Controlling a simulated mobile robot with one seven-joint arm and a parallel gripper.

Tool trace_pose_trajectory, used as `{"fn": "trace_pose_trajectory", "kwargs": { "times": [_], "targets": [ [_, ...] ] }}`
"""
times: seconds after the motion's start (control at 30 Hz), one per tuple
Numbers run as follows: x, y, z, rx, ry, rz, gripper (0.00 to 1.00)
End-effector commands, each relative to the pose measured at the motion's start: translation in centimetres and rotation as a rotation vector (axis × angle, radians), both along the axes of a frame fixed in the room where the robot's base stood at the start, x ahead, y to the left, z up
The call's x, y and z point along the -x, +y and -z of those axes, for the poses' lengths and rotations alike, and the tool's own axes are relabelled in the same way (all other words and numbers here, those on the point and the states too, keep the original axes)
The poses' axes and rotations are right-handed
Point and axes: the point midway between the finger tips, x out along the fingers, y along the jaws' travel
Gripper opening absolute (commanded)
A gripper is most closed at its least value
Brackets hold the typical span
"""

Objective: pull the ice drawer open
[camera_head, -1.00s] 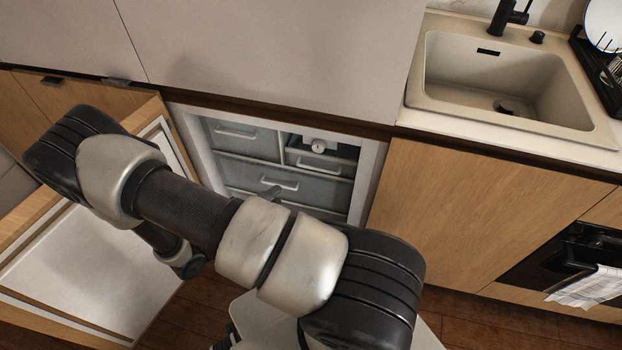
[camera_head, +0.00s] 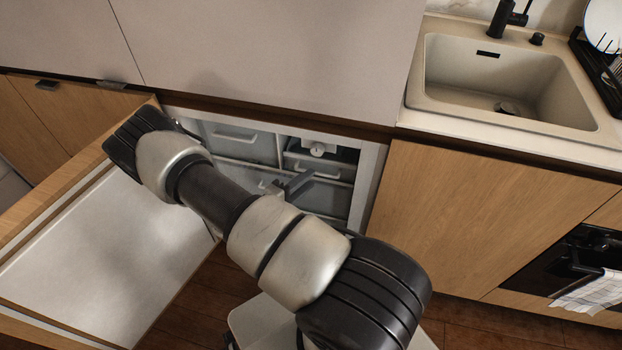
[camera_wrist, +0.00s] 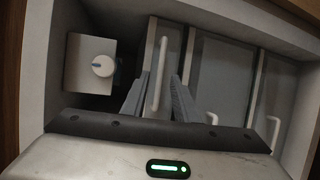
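The small grey drawer (camera_head: 326,172) with a pale bar handle, below a white unit with a round knob, looks like the ice drawer; it sits at the upper right of the open freezer compartment and appears closed. In the wrist view its handle (camera_wrist: 162,62) stands upright in the picture. My gripper (camera_wrist: 158,82) is open, with one grey finger on each side of this handle and visible gaps, so I see no grip. In the head view my gripper (camera_head: 292,186) is partly hidden by my arm, in front of the drawers.
The white knob (camera_wrist: 103,66) and its box lie beside the left finger in the wrist view. Other grey drawers (camera_head: 240,145) fill the compartment. The open freezer door (camera_head: 100,255) stands at left, close to my arm. A wooden cabinet front (camera_head: 470,220) bounds the right side.

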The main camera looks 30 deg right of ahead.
Motion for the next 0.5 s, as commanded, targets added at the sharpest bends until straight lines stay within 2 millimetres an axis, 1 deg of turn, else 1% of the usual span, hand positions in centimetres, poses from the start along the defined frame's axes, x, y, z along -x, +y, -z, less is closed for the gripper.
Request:
{"fn": "trace_pose_trajectory", "kwargs": {
  "times": [0.03, 0.1, 0.2, 0.5],
  "targets": [
    [-0.2, -0.7, 0.3, 0.000, -0.001, 0.001, 0.27],
    [-0.5, -1.4, 0.4, 0.000, -0.001, 0.001, 0.27],
    [-0.7, -2.1, 0.5, -0.001, 0.000, 0.000, 0.27],
    [-0.8, -2.4, 0.5, -0.001, 0.000, 0.000, 0.27]
  ]
}}
